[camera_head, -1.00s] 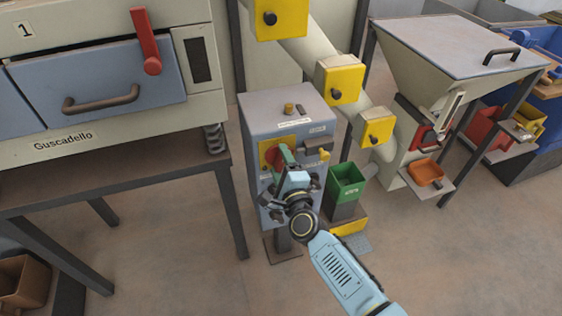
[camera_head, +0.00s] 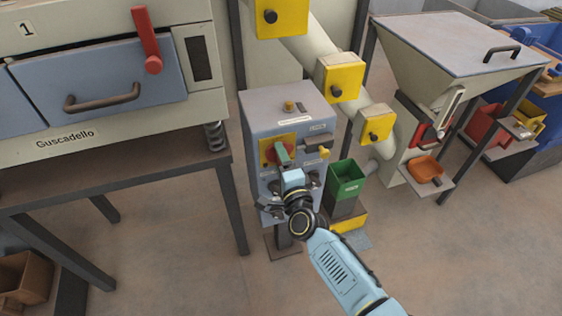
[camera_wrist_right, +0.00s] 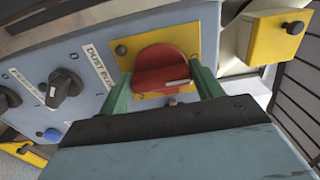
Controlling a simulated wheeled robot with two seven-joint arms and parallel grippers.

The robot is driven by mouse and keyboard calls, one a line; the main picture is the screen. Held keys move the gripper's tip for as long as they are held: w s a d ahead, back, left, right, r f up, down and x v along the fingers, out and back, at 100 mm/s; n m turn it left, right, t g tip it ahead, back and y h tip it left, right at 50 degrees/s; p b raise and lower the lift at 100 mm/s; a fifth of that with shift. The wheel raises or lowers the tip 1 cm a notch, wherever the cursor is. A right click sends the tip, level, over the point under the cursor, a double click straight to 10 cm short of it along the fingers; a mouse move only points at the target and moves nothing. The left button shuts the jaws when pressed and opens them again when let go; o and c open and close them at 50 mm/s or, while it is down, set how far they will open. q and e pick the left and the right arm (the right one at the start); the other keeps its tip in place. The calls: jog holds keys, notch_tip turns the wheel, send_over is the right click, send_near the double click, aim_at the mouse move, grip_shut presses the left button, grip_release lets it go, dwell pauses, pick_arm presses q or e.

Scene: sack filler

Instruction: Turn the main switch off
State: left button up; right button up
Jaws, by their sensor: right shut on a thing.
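The main switch is a red rotary knob (camera_head: 270,155) on a yellow plate, on the front of a grey-blue control cabinet (camera_head: 287,107). It also shows in the right wrist view (camera_wrist_right: 162,62). My right gripper (camera_head: 282,155) is at the knob and hides part of it. In the wrist view its green fingers (camera_wrist_right: 162,80) stand on either side of the red handle, shut on it. The handle lies roughly level across that view, which is tilted. The switch's position markings cannot be read. My left gripper is not in view.
A green bin (camera_head: 346,178) stands right of the cabinet. Yellow boxes (camera_head: 339,77) line the pipe above. An oven-like unit (camera_head: 100,90) stands left.

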jog(key=o, duration=1)
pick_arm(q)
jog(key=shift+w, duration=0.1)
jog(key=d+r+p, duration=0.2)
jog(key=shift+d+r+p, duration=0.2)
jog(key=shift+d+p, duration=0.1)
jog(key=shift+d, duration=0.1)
pick_arm(e)
jog(key=v, duration=1.3)
jog(key=shift+s+d, duration=0.1)
jog(key=shift+s, duration=0.05)
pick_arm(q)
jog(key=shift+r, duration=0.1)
pick_arm(e)
jog(key=shift+f, duration=0.1)
